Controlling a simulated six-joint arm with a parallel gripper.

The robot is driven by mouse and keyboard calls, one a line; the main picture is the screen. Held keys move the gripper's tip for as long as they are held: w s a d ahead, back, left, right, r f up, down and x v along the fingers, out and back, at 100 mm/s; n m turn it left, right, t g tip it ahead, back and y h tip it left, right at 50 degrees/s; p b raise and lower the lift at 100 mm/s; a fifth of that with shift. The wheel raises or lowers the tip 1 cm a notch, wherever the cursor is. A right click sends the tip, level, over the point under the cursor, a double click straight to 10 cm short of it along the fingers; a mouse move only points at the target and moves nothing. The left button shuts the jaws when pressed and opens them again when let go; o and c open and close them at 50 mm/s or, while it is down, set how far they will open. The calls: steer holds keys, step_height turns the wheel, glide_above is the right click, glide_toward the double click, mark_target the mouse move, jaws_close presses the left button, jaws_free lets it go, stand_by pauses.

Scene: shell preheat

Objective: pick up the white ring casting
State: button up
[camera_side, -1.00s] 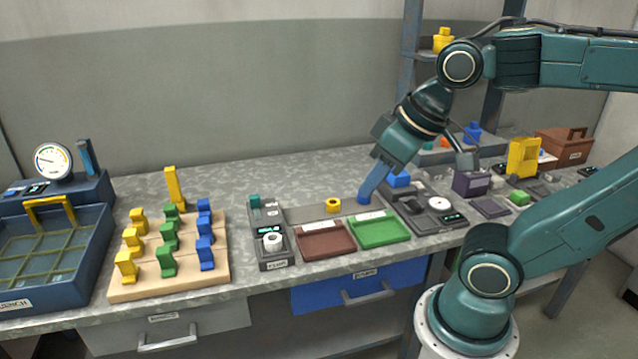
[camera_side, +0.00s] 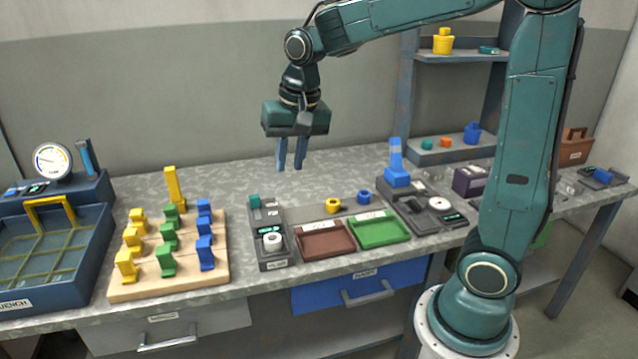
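The white ring casting (camera_side: 272,241) sits on the front part of a narrow grey device (camera_side: 274,263) with a small lit display, left of the trays. My gripper (camera_side: 290,166) hangs pointing down in the air, above and behind that device. Its two blue fingers are apart and nothing is seen between them. The ring casting is in clear view and apart from my gripper.
A brown tray (camera_side: 326,252) and a green tray (camera_side: 405,234) lie right of the device. Behind them are a yellow ring (camera_side: 333,205) and a blue ring (camera_side: 363,197). A wooden board (camera_side: 215,275) with coloured pieces stands left. The bench behind is clear.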

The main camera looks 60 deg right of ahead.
steer(key=w+d+f+m+g, duration=0.1)
steer(key=w+d+f+m, duration=0.15)
steer(key=w+f, duration=0.3)
steer(key=m+g, duration=0.1)
steer(key=m, duration=0.2)
glide_above(267, 237)
steer(key=f, duration=0.5)
steer(key=shift+w+f, duration=0.2)
steer(key=shift+f, duration=0.2)
steer(key=shift+f, duration=4.3)
steer(key=shift+f, duration=0.1)
steer(key=shift+s+f, duration=0.15)
steer(key=shift+f, duration=2.35)
steer(key=shift+c, duration=0.4)
jaws_close()
